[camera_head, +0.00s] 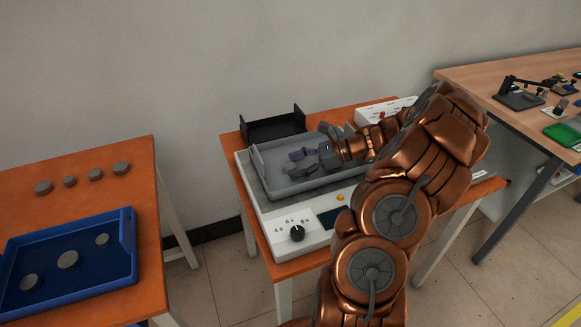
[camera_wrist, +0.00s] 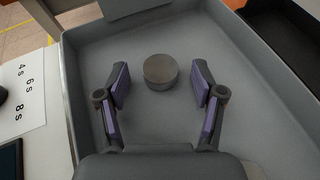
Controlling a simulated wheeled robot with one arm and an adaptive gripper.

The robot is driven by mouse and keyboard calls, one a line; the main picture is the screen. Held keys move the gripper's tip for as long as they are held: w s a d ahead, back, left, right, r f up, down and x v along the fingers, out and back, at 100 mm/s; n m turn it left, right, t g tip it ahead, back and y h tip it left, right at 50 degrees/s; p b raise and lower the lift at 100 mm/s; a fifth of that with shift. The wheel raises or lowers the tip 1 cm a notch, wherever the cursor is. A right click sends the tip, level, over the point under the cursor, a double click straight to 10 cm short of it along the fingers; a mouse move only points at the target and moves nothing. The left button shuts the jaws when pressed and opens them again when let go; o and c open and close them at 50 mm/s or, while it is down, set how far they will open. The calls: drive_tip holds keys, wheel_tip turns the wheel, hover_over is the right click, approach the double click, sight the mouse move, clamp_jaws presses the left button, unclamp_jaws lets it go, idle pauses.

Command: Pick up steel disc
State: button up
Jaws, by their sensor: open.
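A grey steel disc (camera_wrist: 160,71) lies flat in the grey tray (camera_wrist: 235,48) in the wrist view. My gripper (camera_wrist: 161,84) is open, with its purple-padded fingers on either side of the disc and a gap to it on both sides. The disc sits between and slightly beyond the fingertips. In the head view my gripper (camera_head: 308,161) reaches down into the grey tray (camera_head: 262,178) from the right. The disc in this tray is hard to make out there behind my gripper.
The tray rests on a white heater (camera_head: 272,228) with a dial. A black tray (camera_head: 273,128) stands behind it. On the left table, several discs (camera_head: 96,174) lie in a row behind a blue tray (camera_head: 70,290) holding discs. A wooden table (camera_head: 500,75) with tools is at right.

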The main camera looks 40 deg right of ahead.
clamp_jaws()
idle(0.5)
drive_tip(key=shift+r, duration=0.1)
drive_tip(key=shift+r, duration=1.35)
drive_tip(key=shift+s+r, duration=0.15)
drive_tip(key=shift+r, duration=0.2)
drive_tip(key=s+a, duration=0.3)
drive_tip(key=s, duration=0.1)
drive_tip(key=s+a+r+b, duration=0.1)
drive_tip(key=s+a, duration=0.2)
drive_tip(key=s, duration=0.1)
drive_tip(key=s+a+b, duration=0.1)
drive_tip(key=s+a, duration=0.2)
drive_tip(key=s, duration=0.1)
drive_tip(key=shift+s+a+r, duration=0.1)
drive_tip(key=shift+s+r, duration=0.15)
drive_tip(key=shift+s, duration=0.15)
